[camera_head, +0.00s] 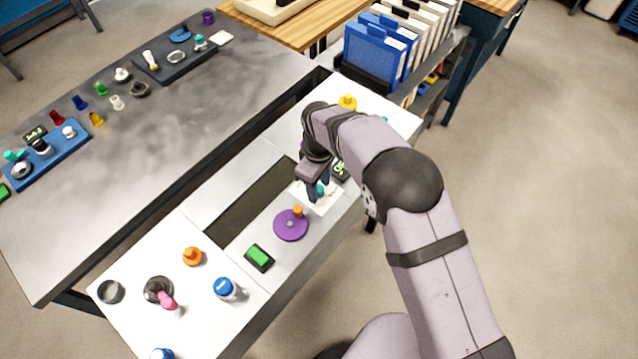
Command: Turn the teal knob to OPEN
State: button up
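My gripper (318,189) points down over a white plate (322,207) on the near worktop, to the right of the dark opening. A small teal knob (321,191) shows at the fingertips, mostly hidden by the fingers. The two dark fingers look close around or beside it; I cannot tell whether they touch it. No OPEN mark can be read, and the knob's angle is hidden. A small dark display with green characters (341,171) is partly covered just behind the gripper.
A purple disc with an orange handle (290,226) and a green button box (259,258) stand just left of the gripper. A yellow knob (348,102) is behind my arm. An orange knob (192,257), pink-handled lever (167,299) and blue-capped piece (226,289) are nearer left.

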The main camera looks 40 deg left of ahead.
grip_shut()
jog(key=shift+n+b, duration=0.3)
jog(key=shift+n, duration=0.1)
jog(key=shift+n+b, duration=0.5)
jog(key=shift+n, duration=0.5)
jog(key=shift+n+b, duration=0.65)
jog(key=shift+n, duration=1.55)
grip_release()
